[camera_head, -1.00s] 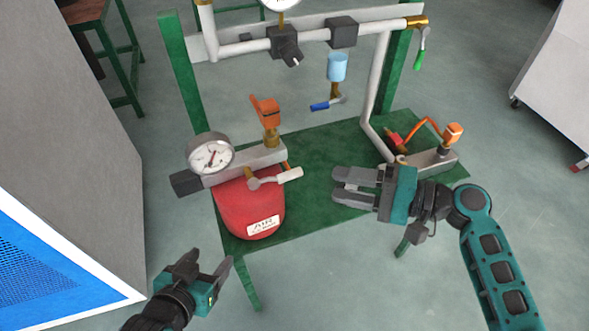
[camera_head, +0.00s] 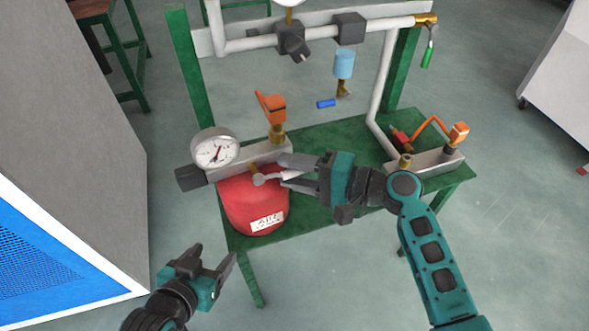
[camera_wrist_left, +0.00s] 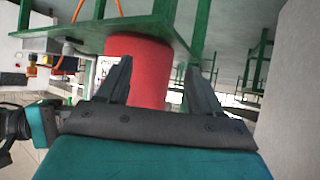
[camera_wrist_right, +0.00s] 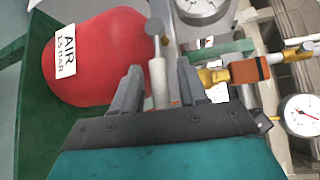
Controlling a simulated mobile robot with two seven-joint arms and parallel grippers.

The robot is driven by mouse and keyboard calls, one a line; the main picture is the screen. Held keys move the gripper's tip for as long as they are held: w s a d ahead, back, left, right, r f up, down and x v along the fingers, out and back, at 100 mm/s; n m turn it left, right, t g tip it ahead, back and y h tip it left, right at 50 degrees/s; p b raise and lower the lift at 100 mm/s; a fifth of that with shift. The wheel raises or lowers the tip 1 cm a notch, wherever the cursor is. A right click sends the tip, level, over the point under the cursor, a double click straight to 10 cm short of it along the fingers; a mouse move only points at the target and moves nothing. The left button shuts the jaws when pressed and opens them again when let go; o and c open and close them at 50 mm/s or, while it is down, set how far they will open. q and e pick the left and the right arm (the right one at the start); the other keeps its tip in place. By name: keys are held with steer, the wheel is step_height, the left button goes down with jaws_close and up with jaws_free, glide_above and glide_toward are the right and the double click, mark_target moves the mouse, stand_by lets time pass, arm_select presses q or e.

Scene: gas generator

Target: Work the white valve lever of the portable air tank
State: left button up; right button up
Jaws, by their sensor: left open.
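The red portable air tank (camera_head: 240,205) with its AIR label lies on the green stand, below a grey block with a gauge. Its white valve lever (camera_head: 270,178) points right from a brass valve (camera_head: 254,169). My right gripper (camera_head: 285,170) reaches in from the right, open, its fingers on either side of the lever. In the right wrist view the lever (camera_wrist_right: 158,83) stands between the two fingers, with a gap visible on each side. My left gripper (camera_head: 214,254) is open and empty, low in front of the stand. The left wrist view shows the tank (camera_wrist_left: 145,65) beyond its fingers.
The pressure gauge (camera_head: 214,149) and an orange-handled valve (camera_head: 272,107) sit above the tank. White pipes (camera_head: 378,80) and a blue-handled valve (camera_head: 327,103) stand behind. A grey and blue cabinet (camera_head: 75,150) is at the left. The green table (camera_head: 340,215) is bare at front right.

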jaws_close()
stand_by(0.3)
